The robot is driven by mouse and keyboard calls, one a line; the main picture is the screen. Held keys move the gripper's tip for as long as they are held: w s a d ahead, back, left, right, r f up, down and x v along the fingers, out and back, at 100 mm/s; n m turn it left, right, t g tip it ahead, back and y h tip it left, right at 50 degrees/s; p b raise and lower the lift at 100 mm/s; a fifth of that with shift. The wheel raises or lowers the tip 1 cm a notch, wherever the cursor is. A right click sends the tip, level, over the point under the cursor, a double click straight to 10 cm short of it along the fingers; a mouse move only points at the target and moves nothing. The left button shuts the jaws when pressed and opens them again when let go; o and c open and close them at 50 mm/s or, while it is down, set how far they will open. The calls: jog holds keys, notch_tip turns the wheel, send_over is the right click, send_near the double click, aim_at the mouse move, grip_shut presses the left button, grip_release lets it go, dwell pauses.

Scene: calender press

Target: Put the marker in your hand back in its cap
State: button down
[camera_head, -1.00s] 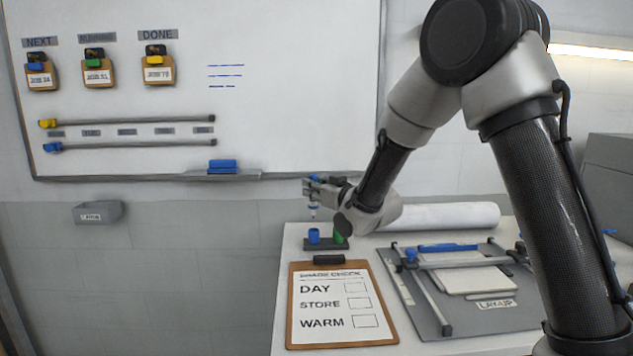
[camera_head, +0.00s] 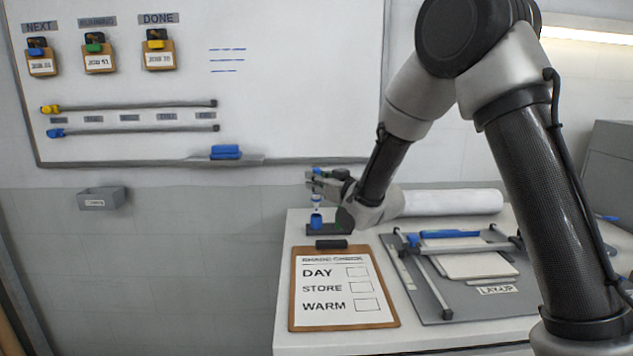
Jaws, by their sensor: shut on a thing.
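My gripper (camera_head: 318,184) is at the back left of the table, shut on a marker (camera_head: 316,201) with a white body and some blue. The marker hangs roughly upright, tip down. A blue cap (camera_head: 316,219) stands on a dark holder (camera_head: 322,230) directly below it. The marker's lower end is at or just above the cap's mouth; I cannot tell whether it is inside. My wrist hides the right part of the holder.
A clipboard (camera_head: 297,303) with a checklist lies in front of the holder. A grey lay-up board (camera_head: 440,300) with rails lies to the right. A white roll (camera_head: 452,203) lies behind. A whiteboard (camera_head: 290,80) hangs on the wall.

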aim_at(319, 196)
jog(key=shift+f, duration=2.2)
dwell(0.5)
jog(key=c, duration=1.3)
grip_release()
